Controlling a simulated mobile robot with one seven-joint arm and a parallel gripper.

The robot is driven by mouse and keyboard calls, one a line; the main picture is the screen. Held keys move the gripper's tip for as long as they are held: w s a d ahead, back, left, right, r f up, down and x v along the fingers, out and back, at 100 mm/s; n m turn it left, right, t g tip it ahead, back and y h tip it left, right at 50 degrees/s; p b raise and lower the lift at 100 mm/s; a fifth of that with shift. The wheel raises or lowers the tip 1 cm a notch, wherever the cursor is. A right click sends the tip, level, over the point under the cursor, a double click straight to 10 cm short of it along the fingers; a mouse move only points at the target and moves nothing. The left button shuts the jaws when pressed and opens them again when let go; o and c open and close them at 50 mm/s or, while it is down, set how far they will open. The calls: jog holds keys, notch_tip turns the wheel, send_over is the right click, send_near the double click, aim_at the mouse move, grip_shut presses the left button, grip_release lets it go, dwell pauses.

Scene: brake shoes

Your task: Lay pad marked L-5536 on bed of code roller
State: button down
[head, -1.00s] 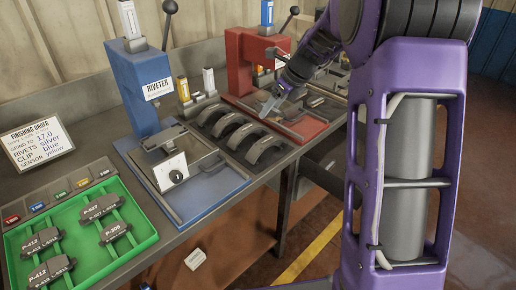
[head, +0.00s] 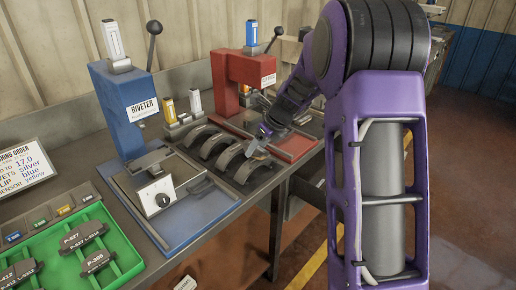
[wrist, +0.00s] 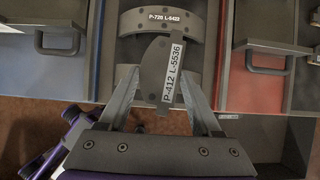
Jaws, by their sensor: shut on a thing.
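In the wrist view my gripper (wrist: 159,78) is shut on a dark grey pad (wrist: 153,62). Its white label reads P-412 L-5536. In the head view my gripper (head: 257,143) is above the front end of the row of curved shoes, and the pad is hard to make out there. The red machine (head: 243,80) behind has a sign too small to read, so I cannot tell whether it is the code roller.
The blue riveter (head: 126,95) stands left, with a blue bed and dial box (head: 156,196) before it. Several curved shoes (head: 217,145) lie in a dark rack between the machines. A green tray (head: 127,270) holds labelled pads. The bench's front edge is close to my gripper.

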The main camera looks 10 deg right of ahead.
jog(key=shift+f, duration=0.5)
jog(key=shift+c, duration=0.3)
grip_release()
